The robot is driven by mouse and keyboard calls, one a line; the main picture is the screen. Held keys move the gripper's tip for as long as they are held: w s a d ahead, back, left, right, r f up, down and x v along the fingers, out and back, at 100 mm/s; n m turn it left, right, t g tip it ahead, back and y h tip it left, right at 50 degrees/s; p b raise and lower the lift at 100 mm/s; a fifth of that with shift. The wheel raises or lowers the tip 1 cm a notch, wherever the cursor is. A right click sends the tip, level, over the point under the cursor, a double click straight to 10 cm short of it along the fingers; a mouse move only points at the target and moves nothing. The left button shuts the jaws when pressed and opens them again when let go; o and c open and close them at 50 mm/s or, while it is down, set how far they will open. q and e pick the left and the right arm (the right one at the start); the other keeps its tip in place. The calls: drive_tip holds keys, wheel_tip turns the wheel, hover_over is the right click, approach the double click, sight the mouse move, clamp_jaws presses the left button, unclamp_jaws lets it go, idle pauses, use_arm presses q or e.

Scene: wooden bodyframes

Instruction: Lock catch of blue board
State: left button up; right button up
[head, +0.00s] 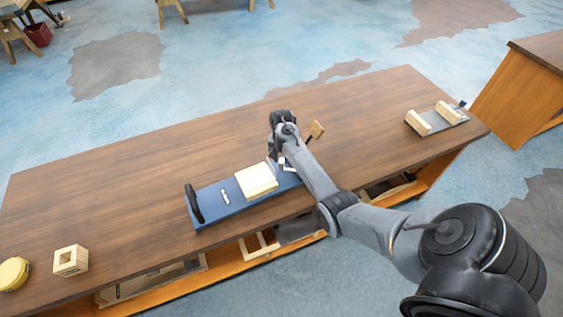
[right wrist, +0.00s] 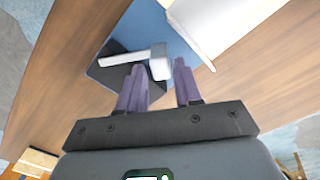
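The blue board (head: 212,206) lies on the wooden workbench. It has a black handle (head: 194,203) at its left end and a pale wooden block (head: 257,181) on it. In the right wrist view, a light grey catch (right wrist: 158,64) with a long arm lies on a dark plate at the board's end (right wrist: 165,28). My right gripper (right wrist: 159,84) has its two purple fingers apart, one on each side of the catch's short part. I cannot tell whether they touch it. In the head view, my arm hides much of the catch. My left gripper is out of view.
A grey board with two wooden blocks (head: 420,123) lies at the bench's right end. A hollow wooden cube (head: 70,261) and a yellow round tin (head: 14,273) stand at the left. The bench top (head: 130,180) behind the blue board is clear.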

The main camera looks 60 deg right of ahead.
drive_tip(key=shift+f, duration=1.4)
clamp_jaws()
